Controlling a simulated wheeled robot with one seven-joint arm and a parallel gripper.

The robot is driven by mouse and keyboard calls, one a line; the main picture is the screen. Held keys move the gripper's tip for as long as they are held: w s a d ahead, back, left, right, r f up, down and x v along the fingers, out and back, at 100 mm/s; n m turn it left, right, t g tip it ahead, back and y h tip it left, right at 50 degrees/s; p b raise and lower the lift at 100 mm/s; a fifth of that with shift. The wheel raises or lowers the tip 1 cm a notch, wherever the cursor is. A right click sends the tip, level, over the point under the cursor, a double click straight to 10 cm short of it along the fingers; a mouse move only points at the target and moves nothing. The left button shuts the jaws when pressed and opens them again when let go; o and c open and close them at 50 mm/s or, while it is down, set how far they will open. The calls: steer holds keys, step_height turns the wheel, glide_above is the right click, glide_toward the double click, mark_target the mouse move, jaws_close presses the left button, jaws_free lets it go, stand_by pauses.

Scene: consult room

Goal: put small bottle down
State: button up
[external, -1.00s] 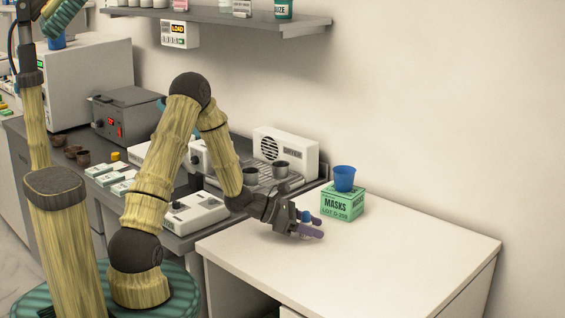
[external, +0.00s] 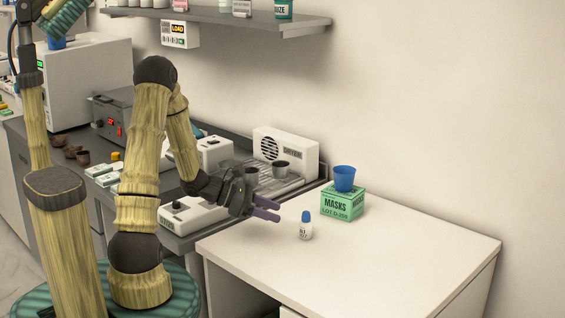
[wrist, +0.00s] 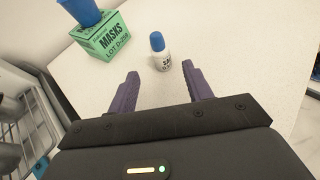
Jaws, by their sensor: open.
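The small bottle (external: 306,227), white with a blue cap and a printed label, stands upright on the white table (external: 380,262). My gripper (external: 268,209) is open and empty, up and to the left of the bottle in the external view, with a visible gap between them. In the wrist view the bottle (wrist: 160,52) stands beyond the purple fingertips (wrist: 163,76), roughly in line with the space between them. Its whole body shows there.
A green masks box (external: 342,203) with a blue cup (external: 344,178) on top stands behind the bottle, to its right. The grey counter at left holds a white device (external: 192,215) and a rack (external: 268,186). The table's right and front parts are clear.

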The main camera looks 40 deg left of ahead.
stand_by(0.4)
